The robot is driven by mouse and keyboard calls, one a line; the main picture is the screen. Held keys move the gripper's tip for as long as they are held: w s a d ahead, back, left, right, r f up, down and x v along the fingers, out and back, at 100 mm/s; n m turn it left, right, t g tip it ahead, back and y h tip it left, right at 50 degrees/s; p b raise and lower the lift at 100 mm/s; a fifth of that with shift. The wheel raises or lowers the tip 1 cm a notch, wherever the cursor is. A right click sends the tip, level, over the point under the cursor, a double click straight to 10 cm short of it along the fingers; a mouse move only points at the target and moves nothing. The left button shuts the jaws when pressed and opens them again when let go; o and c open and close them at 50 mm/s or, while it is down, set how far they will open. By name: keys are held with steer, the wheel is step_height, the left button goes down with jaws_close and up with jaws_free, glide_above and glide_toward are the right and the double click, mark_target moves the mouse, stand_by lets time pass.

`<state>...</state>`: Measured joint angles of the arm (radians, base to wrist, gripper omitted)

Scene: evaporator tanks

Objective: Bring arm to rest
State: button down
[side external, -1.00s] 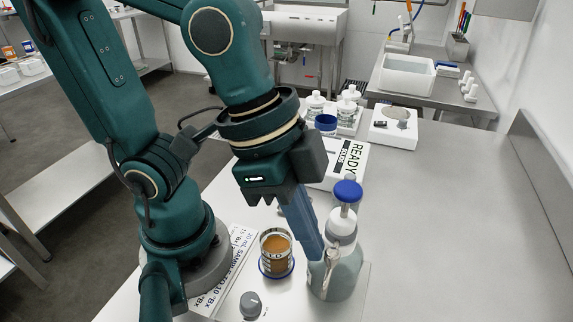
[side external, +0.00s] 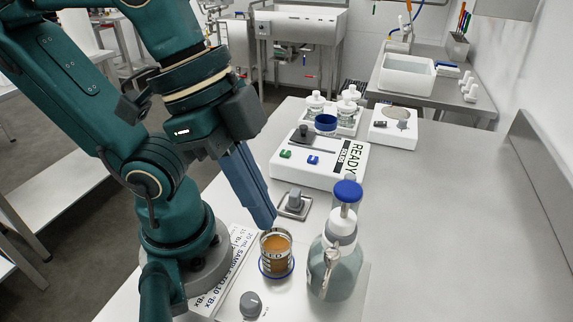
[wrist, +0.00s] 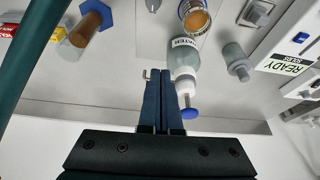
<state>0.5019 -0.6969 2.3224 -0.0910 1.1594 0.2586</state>
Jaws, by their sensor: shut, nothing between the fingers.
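My gripper (side external: 262,222) is shut and empty. In the side view its blue fingers point down and end just above and behind the beaker of brown liquid (side external: 277,254). In the wrist view the closed fingers (wrist: 163,75) reach toward the dispenser bottle (wrist: 184,58). The bottle, grey-green with a blue cap, stands upright right of the beaker in the side view (side external: 336,268). My fingers look apart from it there. The beaker stands within a blue ring on a pale plate with a grey knob (side external: 251,304).
A white instrument labelled READY (side external: 330,160) lies behind, with a small metal block (side external: 295,204) before it. A tray of white-capped bottles (side external: 340,116) and a white device (side external: 394,127) stand farther back. The table's right side (side external: 450,220) is clear.

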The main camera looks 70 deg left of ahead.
steer(key=v, duration=0.7)
steer(key=w+a+f+n+t+y, duration=0.2)
steer(key=w+a+f+n, duration=0.4)
steer(key=w+f+n, duration=0.2)
steer(key=shift+f+y, duration=0.4)
steer(key=shift+f, duration=0.05)
